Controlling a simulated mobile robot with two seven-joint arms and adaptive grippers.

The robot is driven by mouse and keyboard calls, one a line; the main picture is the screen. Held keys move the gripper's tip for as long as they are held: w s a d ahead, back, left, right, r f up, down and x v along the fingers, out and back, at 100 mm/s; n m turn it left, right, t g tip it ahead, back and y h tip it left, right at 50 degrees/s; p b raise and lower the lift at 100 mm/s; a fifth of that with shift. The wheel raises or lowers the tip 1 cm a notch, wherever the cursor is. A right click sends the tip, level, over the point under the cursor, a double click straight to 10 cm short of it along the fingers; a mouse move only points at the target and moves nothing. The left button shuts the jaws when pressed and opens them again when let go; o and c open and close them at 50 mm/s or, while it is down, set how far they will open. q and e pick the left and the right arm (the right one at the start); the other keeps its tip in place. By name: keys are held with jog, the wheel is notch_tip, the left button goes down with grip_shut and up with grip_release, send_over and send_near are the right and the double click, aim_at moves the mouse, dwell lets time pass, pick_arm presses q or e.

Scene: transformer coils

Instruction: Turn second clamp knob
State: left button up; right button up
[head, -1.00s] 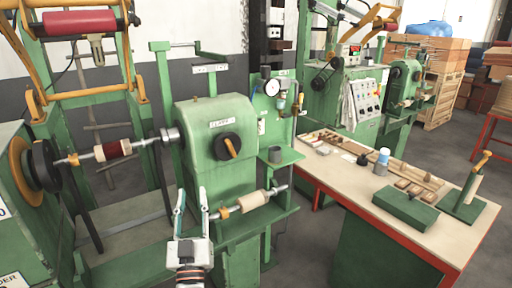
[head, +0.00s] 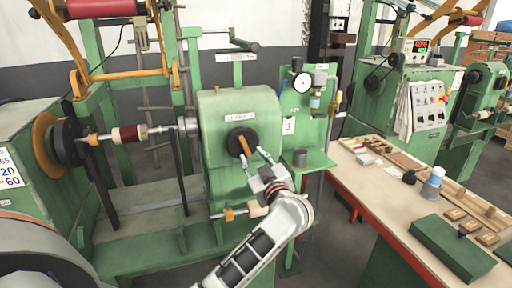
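The clamp knob (head: 235,136) is a black disc with an orange handle (head: 244,146) on the front of a green housing (head: 216,108) with a white label reading roughly "CLAMP" (head: 241,117). The handle slants slightly, upper end to the left. My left gripper (head: 252,155) is at the knob's lower edge, its two fingers apart and pointing up toward the handle. I cannot tell whether a finger touches the handle; nothing shows between the fingers. The fingers overlap the lower part of the disc. My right gripper is not in view.
A shaft with a red-brown coil (head: 129,134) runs left of the housing. Another wooden-coloured roller (head: 257,208) lies below, partly behind my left arm. A workbench (head: 390,212) with blocks and a green box (head: 453,248) stands at right.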

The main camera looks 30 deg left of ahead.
aim_at(245, 145)
pick_arm(q)
jog(key=x, duration=0.7)
jog(key=shift+a, duration=0.25)
grip_shut()
